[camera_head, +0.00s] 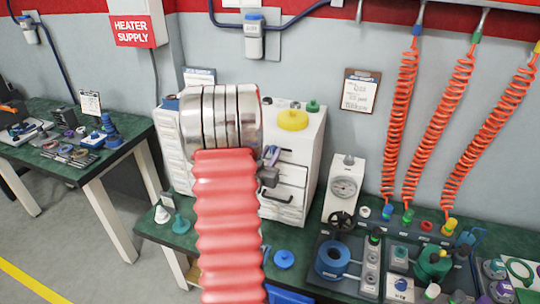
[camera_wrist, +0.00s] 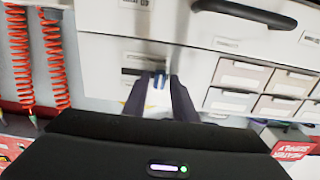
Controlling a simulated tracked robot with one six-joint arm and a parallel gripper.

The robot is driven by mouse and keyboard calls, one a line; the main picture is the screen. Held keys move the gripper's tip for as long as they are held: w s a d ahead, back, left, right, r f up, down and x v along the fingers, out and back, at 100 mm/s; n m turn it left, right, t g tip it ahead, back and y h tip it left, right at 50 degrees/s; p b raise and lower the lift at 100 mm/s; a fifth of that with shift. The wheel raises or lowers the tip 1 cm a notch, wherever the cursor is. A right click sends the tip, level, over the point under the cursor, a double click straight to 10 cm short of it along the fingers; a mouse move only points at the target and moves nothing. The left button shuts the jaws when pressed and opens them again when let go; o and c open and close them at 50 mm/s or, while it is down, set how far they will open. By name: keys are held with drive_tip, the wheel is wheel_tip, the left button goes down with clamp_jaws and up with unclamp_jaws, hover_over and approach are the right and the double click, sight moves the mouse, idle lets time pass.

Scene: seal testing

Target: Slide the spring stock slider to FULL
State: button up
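My gripper (camera_wrist: 160,78) is at the front of a white cabinet (camera_wrist: 105,60), its two dark purple fingers pointing at the panel. A small white and blue piece shows between the fingertips. I cannot tell whether it is the spring stock slider or whether the fingers touch it. A dark slot with small labels (camera_wrist: 130,71) lies just left of the fingertips in the wrist view. In the head view my gripper (camera_head: 271,155) is beside the white cabinet (camera_head: 309,135), and my red ribbed arm hides part of its front. The slider's marks are too small to read.
A drawer with a dark handle (camera_wrist: 245,12) and several small labelled drawers (camera_wrist: 240,75) are close to my gripper. A yellow round part (camera_head: 292,120) sits on the cabinet. A gauge stand (camera_head: 343,188) and orange coiled hoses (camera_head: 400,125) stand to the right.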

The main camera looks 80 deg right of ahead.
clamp_jaws()
idle(0.3)
